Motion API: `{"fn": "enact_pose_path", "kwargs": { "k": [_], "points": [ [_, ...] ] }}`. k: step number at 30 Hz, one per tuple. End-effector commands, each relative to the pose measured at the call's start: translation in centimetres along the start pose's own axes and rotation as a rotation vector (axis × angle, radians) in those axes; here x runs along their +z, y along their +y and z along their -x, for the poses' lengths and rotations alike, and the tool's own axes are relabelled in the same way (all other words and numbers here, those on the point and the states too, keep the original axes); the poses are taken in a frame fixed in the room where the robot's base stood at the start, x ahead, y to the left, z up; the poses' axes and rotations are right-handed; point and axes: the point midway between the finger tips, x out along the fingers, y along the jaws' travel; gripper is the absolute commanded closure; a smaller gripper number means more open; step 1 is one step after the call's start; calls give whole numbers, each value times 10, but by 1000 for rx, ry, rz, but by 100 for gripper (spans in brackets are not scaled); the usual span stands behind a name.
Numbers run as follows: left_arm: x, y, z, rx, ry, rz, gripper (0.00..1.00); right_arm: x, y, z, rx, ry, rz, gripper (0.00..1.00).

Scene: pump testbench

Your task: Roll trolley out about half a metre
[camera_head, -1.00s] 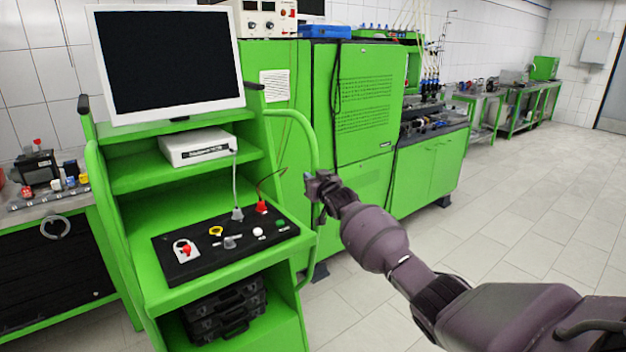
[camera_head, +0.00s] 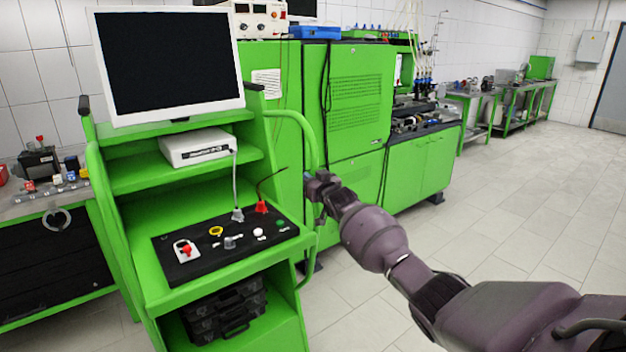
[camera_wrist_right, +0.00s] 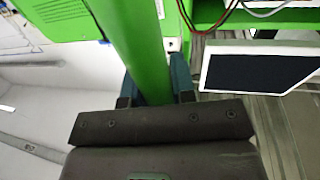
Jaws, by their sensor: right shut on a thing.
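The green trolley (camera_head: 205,262) stands at the left of the head view, with a monitor (camera_head: 170,62) on top, a white box on its middle shelf, and a black panel with connectors on its lower shelf. My right gripper (camera_head: 316,186) is at the trolley's right tubular handle (camera_head: 306,136). In the right wrist view the green handle bar (camera_wrist_right: 140,45) runs between the two fingers of the gripper (camera_wrist_right: 155,88), which is shut on it. The monitor shows at the right there (camera_wrist_right: 258,70). My left gripper is not in view.
A green test bench (camera_head: 345,100) stands behind and right of the trolley. A workbench (camera_head: 45,215) with small parts is close on the left. More benches (camera_head: 510,100) line the far wall. The tiled floor (camera_head: 520,220) at the right is clear.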

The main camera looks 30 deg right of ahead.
Motion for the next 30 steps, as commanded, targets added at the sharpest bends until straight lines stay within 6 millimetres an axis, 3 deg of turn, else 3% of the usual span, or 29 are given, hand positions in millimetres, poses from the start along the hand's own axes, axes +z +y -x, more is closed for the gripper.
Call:
{"fn": "enact_pose_path", "kwargs": {
  "k": [17, 18, 22, 30],
  "points": [
    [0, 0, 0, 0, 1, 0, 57, -1, 0, 0, 0, 1, 0, 100],
    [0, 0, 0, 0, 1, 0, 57, -1, 0, 0, 0, 1, 0, 73],
    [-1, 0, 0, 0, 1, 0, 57, -1, 0, 0, 0, 1, 0, 53],
    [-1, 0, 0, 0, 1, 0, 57, -1, 0, 0, 0, 1, 0, 50]
  ]
}}
